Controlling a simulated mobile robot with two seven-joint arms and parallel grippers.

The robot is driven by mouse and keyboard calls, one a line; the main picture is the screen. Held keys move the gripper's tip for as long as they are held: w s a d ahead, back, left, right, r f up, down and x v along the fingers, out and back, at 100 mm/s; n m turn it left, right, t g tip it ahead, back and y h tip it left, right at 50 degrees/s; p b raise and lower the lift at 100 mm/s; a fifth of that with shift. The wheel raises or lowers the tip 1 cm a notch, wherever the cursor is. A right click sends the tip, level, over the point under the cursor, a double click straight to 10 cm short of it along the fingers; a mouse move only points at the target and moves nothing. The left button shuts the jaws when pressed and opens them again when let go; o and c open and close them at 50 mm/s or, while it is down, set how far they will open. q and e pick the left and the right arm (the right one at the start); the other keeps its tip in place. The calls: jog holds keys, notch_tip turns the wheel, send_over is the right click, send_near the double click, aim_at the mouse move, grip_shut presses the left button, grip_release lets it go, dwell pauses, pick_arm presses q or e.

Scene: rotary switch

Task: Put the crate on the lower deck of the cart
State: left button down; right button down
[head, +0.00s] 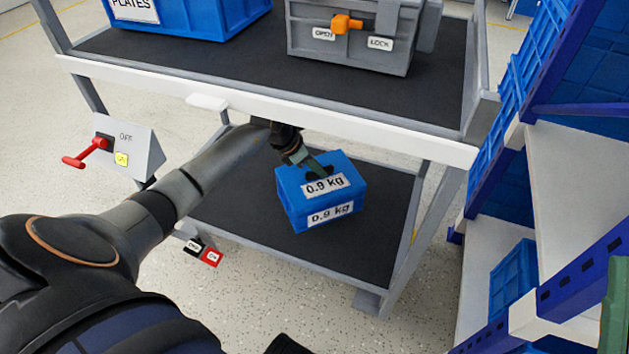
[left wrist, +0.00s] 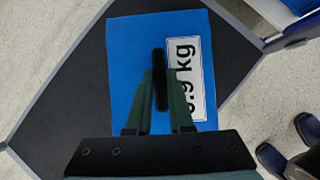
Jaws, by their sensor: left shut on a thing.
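The blue crate (head: 290,208) has white labels reading 0.9 kg. It is over the cart's lower deck (head: 370,240), below the upper deck; I cannot tell whether it touches the deck. My left gripper (head: 318,172) reaches in under the upper deck and is shut on the crate's black top handle. In the left wrist view the crate (left wrist: 135,60) lies under my left gripper (left wrist: 160,82), with the dark deck (left wrist: 60,85) around it.
The upper deck (head: 250,62) carries a blue PLATES crate (head: 185,18) and a grey box with an orange latch (head: 350,45). A red lever (head: 85,152) sits at the cart's left. Blue-framed shelves (head: 560,180) stand close on the right.

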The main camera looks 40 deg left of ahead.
aim_at(318, 180)
pick_arm(q)
notch_tip(318, 180, down, 5)
jog(key=shift+w+f+b, duration=0.1)
jog(key=shift+w+b, duration=0.05)
jog(key=shift+b, duration=1.05)
jog(key=c, duration=1.1)
grip_release()
jog(key=shift+f, duration=0.2)
jog(key=shift+c, duration=0.2)
jog(key=o, duration=0.3)
jog(key=shift+o, duration=0.2)
